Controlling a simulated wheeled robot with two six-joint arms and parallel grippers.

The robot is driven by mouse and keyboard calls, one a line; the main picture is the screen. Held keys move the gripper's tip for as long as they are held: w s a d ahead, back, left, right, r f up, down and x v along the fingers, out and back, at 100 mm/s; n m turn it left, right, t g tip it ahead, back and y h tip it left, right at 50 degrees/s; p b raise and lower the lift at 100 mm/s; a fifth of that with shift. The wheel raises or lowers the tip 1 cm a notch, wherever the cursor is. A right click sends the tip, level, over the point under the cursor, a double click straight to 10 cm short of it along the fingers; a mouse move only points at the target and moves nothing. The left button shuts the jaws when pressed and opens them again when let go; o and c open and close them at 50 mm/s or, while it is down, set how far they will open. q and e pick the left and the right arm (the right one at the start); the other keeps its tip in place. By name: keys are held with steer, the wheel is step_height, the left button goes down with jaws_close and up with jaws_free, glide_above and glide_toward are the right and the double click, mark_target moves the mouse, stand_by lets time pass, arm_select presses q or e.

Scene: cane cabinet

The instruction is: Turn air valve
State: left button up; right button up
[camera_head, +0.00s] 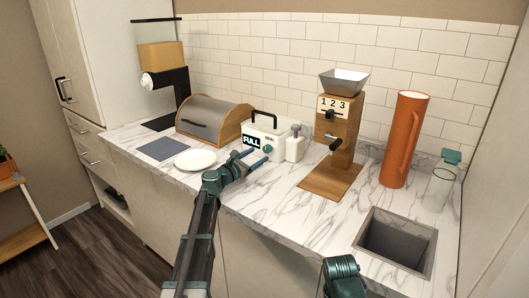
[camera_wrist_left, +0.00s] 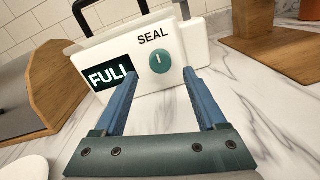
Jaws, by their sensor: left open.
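A white box (camera_head: 262,130) with a black handle (camera_wrist_left: 82,14) stands on the marble counter. Its front carries a black "FULL" label (camera_wrist_left: 109,76), the word "SEAL" and a round teal knob (camera_wrist_left: 160,60), which I take as the air valve. The knob's pale mark points roughly upright. My left gripper (camera_head: 261,155) is open and empty in front of the box. In the left wrist view its blue fingers (camera_wrist_left: 160,84) reach toward the knob, with the tips slightly below it to either side. I cannot tell the exact gap. My right gripper is not seen.
A white pump bottle (camera_head: 295,147) stands right of the box, a wooden bread box (camera_head: 212,120) left. A white plate (camera_head: 195,159) lies nearby. A wooden grinder (camera_head: 337,130), orange pitcher (camera_head: 403,140), glass bottle (camera_head: 437,190) and sink (camera_head: 397,243) are farther right.

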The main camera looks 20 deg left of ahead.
mark_target(265, 150)
arm_select(q)
steer(key=shift+x, duration=2.7)
jaws_close()
